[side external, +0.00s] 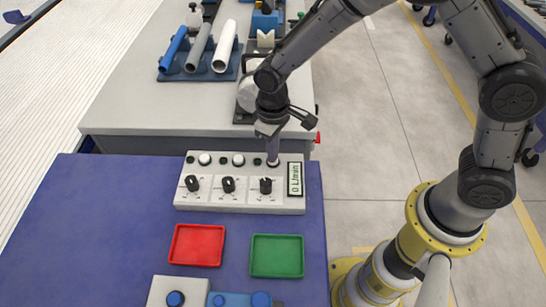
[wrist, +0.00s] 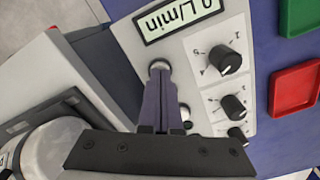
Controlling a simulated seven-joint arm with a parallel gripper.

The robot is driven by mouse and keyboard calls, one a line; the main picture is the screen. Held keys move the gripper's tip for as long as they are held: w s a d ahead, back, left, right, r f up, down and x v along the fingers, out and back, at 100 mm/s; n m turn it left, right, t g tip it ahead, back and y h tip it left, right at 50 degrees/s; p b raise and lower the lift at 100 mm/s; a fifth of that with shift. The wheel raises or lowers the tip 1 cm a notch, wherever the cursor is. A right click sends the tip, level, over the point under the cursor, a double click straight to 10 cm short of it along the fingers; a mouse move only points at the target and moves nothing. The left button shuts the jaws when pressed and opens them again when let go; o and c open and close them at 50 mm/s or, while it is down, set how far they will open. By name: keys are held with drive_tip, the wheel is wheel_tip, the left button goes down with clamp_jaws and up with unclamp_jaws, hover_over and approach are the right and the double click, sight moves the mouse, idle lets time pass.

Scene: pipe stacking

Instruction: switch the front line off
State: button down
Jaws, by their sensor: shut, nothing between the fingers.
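A white control panel (side external: 240,204) lies on the blue mat, with three black knobs (side external: 228,184) in a row and a display (side external: 295,179) reading "0 L/min". Along its far edge sit white round buttons (side external: 204,159) and small dark lamps (side external: 257,161). My gripper (side external: 273,160) is shut and empty, pointing down at the rightmost button beside the display. In the wrist view its fingertips (wrist: 160,73) are right at that button (wrist: 159,65), partly covering it; I cannot tell whether they press it.
A red tray (side external: 197,245) and a green tray (side external: 277,256) lie nearer on the blue mat (side external: 110,220). Behind the panel stands a grey bench (side external: 135,105) with a blue rack of pipes (side external: 225,46) and a white round thing (side external: 247,95) near my arm. The mat's left side is clear.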

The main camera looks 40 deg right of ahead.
drive_tip(key=shift+r, duration=3.3)
drive_tip(key=shift+d+r, duration=0.1)
drive_tip(key=shift+d, duration=0.1)
drive_tip(key=s+d+r+m+t, duration=0.1)
drive_tip(key=s+d+r+t, duration=0.15)
drive_tip(key=d+r, duration=0.4)
drive_tip(key=s+d+r+m+t, duration=0.15)
drive_tip(key=s+d+r, duration=0.25)
drive_tip(key=r, duration=0.6)
drive_tip(key=s+d, duration=0.2)
drive_tip(key=s, duration=0.5)
drive_tip(key=s+d+f+t, duration=0.1)
drive_tip(key=s+d, duration=0.1)
drive_tip(key=s, duration=0.6)
drive_tip(key=shift+f+t, duration=0.25)
drive_tip(key=shift+t, duration=0.05)
